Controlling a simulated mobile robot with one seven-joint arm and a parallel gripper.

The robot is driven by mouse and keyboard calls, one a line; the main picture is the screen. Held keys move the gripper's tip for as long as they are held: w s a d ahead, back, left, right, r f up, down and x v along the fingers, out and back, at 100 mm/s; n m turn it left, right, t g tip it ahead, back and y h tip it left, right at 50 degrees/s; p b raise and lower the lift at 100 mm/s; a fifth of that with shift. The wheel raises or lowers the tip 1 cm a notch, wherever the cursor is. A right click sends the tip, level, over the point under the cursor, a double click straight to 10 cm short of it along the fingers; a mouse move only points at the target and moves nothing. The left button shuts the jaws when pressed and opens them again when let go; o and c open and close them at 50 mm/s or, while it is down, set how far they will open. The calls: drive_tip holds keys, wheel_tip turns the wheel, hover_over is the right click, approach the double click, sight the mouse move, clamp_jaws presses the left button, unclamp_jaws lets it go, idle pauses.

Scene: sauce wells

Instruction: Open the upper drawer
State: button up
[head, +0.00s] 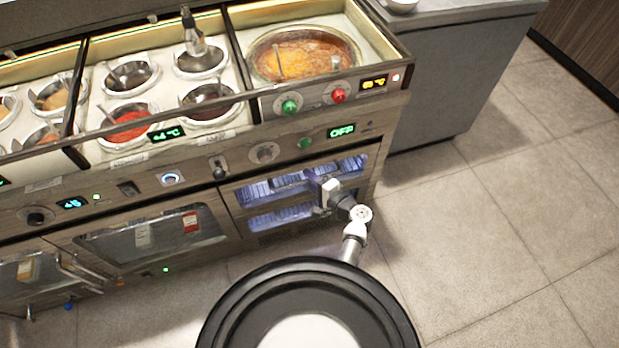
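The cabinet's right-hand section has two glazed, blue-lit fronts, one above the other. The upper drawer (272,190) is the top one and looks flush with the cabinet face. The lower drawer (268,221) sits directly under it. My gripper (325,192) is in front of the right half of these fronts, at about the height of the upper drawer. It hides part of the drawer front and any handle there. The fingers are small and dark against the blue light, so whether they touch the drawer or are open is unclear.
Above is a counter with several sauce wells, including a red one (131,124), and a large orange pot (302,54). Knobs and an OFF display (341,131) line the panel. A glazed door (155,235) is left. A grey counter (455,75) stands right; tiled floor (500,215) is clear.

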drive_tip(key=shift+w+a, duration=0.25)
drive_tip(key=shift+c, duration=0.4)
clamp_jaws()
drive_tip(key=shift+f, duration=0.1)
